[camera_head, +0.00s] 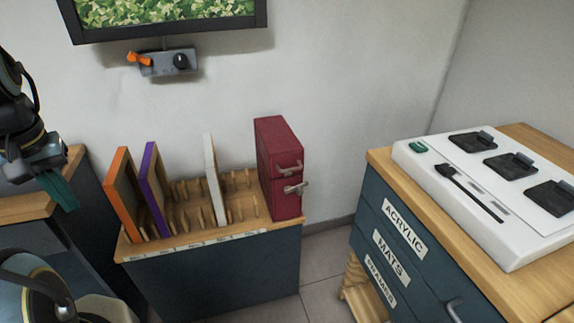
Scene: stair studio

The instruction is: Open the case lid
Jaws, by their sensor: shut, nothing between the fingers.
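A dark red upright case (281,170) stands at the right end of a wooden rack. Two metal handles or latches (291,180) stick out from its front face, and no gap shows along its edges. My gripper (67,203) is at the far left, with its teal fingers shut and empty, pointing down and to the right. It is well apart from the red case, with the rack's upright panels between them in the picture.
The rack (190,246) holds an orange-edged panel (123,195), a purple-edged panel (154,190) and a white panel (214,178). A labelled drawer cabinet (390,235) at right carries a white unit (470,215) with black pads. A grey wall box (175,62) hangs under a screen. Floor (322,275) shows between the cabinets.

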